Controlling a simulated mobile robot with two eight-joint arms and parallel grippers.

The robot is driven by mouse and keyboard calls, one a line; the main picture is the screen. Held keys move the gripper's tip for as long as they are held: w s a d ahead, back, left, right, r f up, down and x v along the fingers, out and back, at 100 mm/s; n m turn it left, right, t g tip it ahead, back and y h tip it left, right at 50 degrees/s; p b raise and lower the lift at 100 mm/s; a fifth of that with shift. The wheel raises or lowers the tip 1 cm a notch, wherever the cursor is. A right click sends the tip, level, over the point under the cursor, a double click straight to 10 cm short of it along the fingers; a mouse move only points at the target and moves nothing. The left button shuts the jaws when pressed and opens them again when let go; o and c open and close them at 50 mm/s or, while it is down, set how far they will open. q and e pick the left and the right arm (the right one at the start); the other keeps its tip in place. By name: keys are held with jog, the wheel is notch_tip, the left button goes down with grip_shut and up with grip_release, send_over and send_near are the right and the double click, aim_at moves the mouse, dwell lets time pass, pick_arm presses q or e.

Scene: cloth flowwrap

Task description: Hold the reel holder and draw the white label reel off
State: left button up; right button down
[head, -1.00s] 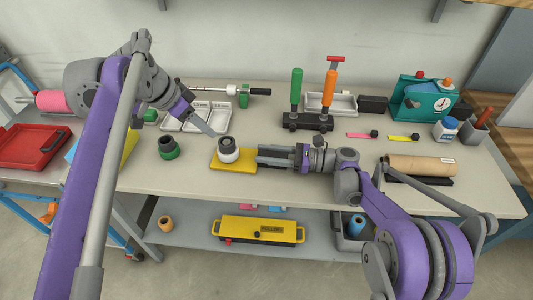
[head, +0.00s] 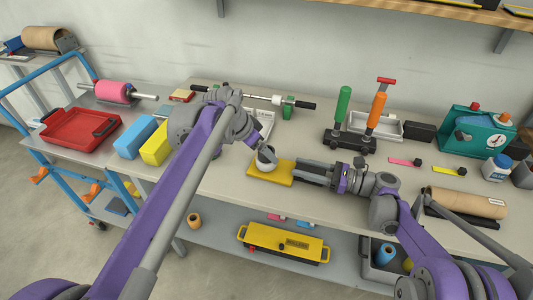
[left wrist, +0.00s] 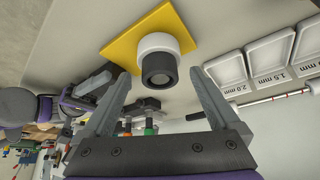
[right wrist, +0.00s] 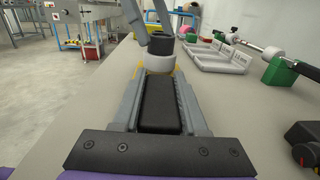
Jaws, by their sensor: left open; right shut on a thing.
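The reel holder has a yellow base plate (head: 284,179) on the table and a black core; it also shows in the left wrist view (left wrist: 120,46). The white label reel (left wrist: 153,44) sits around the black core (left wrist: 158,70), above the plate. My right gripper (right wrist: 158,88) is shut on the holder's black bar (right wrist: 158,112), from the right in the head view. My left gripper (left wrist: 160,78) is open, its fingers spread to either side of the core and pointing towards the reel. In the head view the left gripper (head: 266,154) partly hides the reel.
Behind stand a clamp stand with green and orange handles (head: 344,104) and a teal device (head: 476,128). A brown roll (head: 470,202) lies at right. Yellow (head: 155,150) and blue blocks (head: 136,136) stand left. White trays (left wrist: 272,52) are close to the holder.

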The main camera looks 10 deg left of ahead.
pick_arm(q)
jog(key=shift+x, duration=1.15)
jog(key=c, duration=1.2)
jog(key=shift+r, duration=0.15)
jog(key=shift+r, duration=4.4)
pick_arm(e)
jog(key=shift+c, duration=1.8)
grip_release()
